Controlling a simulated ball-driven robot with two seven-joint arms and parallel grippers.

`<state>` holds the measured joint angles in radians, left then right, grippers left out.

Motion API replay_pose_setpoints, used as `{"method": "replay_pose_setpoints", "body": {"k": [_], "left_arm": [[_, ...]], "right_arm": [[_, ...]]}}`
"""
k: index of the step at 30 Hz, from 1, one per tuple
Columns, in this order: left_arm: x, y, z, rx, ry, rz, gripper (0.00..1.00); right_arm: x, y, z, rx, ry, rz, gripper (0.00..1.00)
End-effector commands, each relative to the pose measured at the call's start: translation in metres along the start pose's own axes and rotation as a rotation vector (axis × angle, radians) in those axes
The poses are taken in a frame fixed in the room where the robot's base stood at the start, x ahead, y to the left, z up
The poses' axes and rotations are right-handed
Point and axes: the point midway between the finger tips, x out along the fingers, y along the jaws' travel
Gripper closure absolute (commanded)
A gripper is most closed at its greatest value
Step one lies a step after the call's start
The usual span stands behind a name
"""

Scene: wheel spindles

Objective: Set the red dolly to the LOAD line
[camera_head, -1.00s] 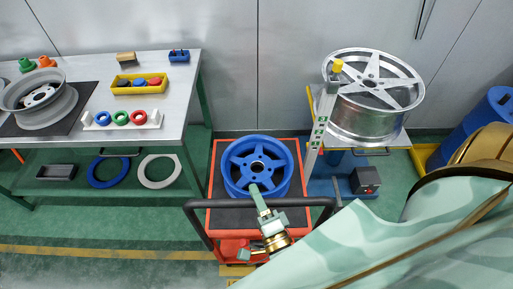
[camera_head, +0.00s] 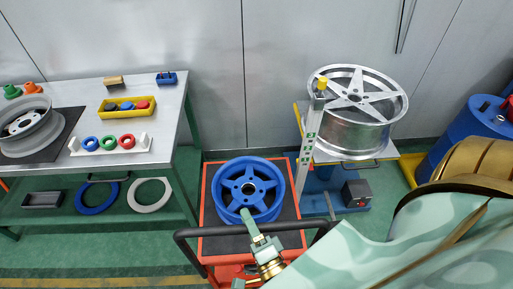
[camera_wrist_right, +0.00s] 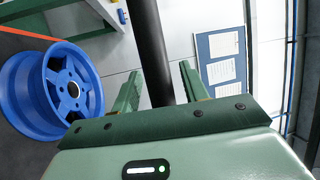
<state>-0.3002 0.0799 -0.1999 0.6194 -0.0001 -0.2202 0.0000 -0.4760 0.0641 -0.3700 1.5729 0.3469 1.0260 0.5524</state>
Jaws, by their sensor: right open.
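The red dolly (camera_head: 206,208) is a red-framed cart with a dark mat top and a black push handle (camera_head: 195,233) on its near side. A blue five-spoke wheel (camera_head: 228,188) lies on it. My right gripper (camera_head: 252,222) is at the middle of the handle. In the right wrist view the right gripper's open fingers (camera_wrist_right: 158,80) stand on either side of the black handle bar (camera_wrist_right: 150,40), with gaps showing. A yellow floor stripe (camera_head: 80,283) runs at the lower left; no LOAD lettering is readable. My left gripper is not in view.
Right of the dolly, close by, stand a marked post (camera_head: 306,150) with a yellow top and a blue stand (camera_head: 318,203) below a silver wheel (camera_head: 345,130). A metal workbench (camera_head: 165,125) is on the left. A blue barrel (camera_head: 462,135) is at right. Green floor shows between bench and dolly.

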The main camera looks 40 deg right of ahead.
Motion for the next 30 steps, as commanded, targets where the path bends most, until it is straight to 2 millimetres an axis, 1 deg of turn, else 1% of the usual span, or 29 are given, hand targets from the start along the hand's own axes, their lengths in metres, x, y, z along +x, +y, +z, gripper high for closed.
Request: {"method": "replay_pose_setpoints", "body": {"k": [5, 8, 11, 18, 21, 25, 27, 30], "left_arm": [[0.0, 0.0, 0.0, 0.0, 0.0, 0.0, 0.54], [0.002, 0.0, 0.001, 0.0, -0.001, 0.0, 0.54], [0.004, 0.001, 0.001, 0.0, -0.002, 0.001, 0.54], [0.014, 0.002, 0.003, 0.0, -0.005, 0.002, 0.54], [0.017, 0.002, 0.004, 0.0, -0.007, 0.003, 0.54], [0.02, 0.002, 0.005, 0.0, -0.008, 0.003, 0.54], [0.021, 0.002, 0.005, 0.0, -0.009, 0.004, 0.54], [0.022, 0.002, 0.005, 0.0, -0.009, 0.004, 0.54]], "right_arm": [[-0.002, 0.0, 0.0, 0.0, 0.0, 0.0, 0.56], [-0.013, 0.001, 0.0, 0.0, 0.001, 0.002, 0.56], [-0.034, 0.002, 0.0, 0.001, -0.001, 0.004, 0.56], [-0.101, 0.003, 0.0, 0.0, -0.001, 0.006, 0.56], [-0.125, 0.003, 0.001, -0.001, -0.003, 0.005, 0.56], [-0.148, 0.002, 0.0, -0.001, -0.001, 0.004, 0.56], [-0.156, 0.002, 0.001, -0.001, -0.002, 0.002, 0.56], [-0.162, 0.001, 0.0, -0.001, -0.001, 0.002, 0.56]]}}
